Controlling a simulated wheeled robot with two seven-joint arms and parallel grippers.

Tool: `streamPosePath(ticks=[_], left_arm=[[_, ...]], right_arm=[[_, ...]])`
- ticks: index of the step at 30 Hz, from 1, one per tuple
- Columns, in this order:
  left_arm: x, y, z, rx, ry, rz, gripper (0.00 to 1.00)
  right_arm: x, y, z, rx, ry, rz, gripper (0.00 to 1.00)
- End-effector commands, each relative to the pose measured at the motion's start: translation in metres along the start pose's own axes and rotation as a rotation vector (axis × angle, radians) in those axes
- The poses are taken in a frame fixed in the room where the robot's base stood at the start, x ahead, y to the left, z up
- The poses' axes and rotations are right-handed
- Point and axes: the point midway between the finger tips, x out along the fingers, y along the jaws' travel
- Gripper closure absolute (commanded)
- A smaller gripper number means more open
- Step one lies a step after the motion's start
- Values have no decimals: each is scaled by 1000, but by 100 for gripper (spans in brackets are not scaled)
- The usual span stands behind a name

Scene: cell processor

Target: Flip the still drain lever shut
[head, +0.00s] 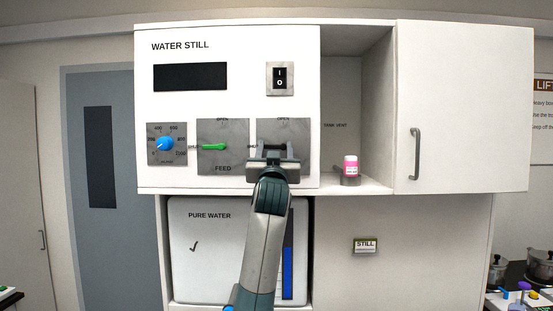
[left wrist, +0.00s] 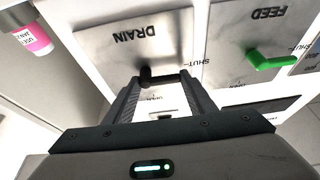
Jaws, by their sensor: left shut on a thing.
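The drain plate (head: 296,130) is the grey square on the right of the white WATER STILL panel; it also shows in the left wrist view (left wrist: 105,55) with its DRAIN label. The dark drain lever (left wrist: 160,78) is between the fingertips of my left gripper (left wrist: 161,82), which is shut on it. The lever seems to lie sideways, toward the SHUT mark, but the fingers cover its ends. In the head view my left gripper (head: 273,156) hides the lever. The right gripper is not in view.
The green feed lever (head: 215,147) beside it points sideways to SHUT. A blue knob (head: 165,144) is further left. A pink-labelled bottle (head: 350,166) stands in the open shelf to the right. A PURE WATER tank (head: 205,250) is below, and a closed cabinet door (head: 460,110) is at right.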

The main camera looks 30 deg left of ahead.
Motion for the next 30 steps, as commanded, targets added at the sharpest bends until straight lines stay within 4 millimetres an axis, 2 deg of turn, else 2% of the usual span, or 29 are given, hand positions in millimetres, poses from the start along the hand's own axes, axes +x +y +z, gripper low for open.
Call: streamPosePath(ticks=[2, 12, 13, 14, 30], left_arm=[[-1, -2, 1, -23, 3, -15, 72], [0, -4, 0, -33, 2, -20, 72], [0, -4, 0, -33, 2, -20, 43], [0, -3, 0, -33, 2, -20, 38], [-1, 0, 1, -32, 0, -15, 38]], right_arm=[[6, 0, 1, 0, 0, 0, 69], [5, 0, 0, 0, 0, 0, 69], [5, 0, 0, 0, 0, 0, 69], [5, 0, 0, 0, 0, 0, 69], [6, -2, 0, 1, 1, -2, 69]])
